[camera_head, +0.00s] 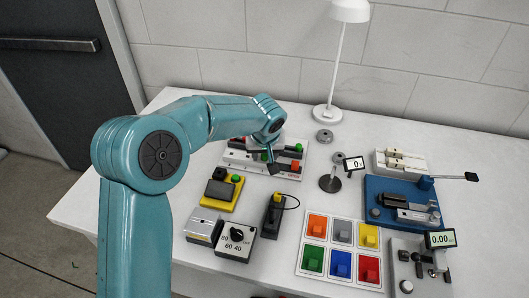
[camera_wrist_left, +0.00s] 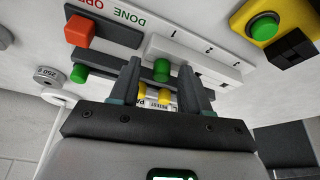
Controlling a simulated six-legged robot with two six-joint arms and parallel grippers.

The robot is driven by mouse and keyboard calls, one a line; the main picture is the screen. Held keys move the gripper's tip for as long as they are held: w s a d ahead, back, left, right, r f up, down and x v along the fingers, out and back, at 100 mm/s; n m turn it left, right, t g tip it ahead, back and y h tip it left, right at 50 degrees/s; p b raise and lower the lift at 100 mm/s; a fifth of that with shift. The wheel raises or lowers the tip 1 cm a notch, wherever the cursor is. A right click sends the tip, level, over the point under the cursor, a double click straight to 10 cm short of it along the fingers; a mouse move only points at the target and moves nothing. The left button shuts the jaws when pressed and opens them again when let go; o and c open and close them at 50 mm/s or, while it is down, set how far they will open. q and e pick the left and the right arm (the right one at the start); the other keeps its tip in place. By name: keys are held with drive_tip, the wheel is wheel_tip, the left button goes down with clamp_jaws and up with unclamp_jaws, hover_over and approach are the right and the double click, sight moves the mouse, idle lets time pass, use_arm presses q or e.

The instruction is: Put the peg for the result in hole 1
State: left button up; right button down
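The white board (camera_head: 237,159) stands at the back left of the table, partly hidden by my left arm. In the left wrist view its light strip (camera_wrist_left: 205,58) carries small numbers and marks too small to read surely. A green peg-like piece (camera_wrist_left: 162,70) stands at that strip, between my open left fingers and apart from both. Two yellow pieces (camera_wrist_left: 138,92) show lower between the fingers, by partly hidden lettering. My left gripper (camera_head: 271,163) is over the board, its fingers (camera_wrist_left: 160,75) spread. Hole 1 cannot be made out for certain. My right gripper is not in view.
A red button block (camera_wrist_left: 80,32) and a green button (camera_wrist_left: 80,72) are beside the gripper. A yellow box with a green button (camera_head: 222,192) stands in front. A dial box (camera_head: 237,243), colour tray (camera_head: 341,249), blue fixture (camera_head: 402,203) and lamp (camera_head: 327,115) surround it.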

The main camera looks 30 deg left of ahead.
use_arm(q)
drive_tip(key=v, duration=1.6)
drive_tip(key=shift+s+r, duration=0.1)
drive_tip(key=shift+r, duration=0.05)
drive_tip(key=shift+s, duration=0.1)
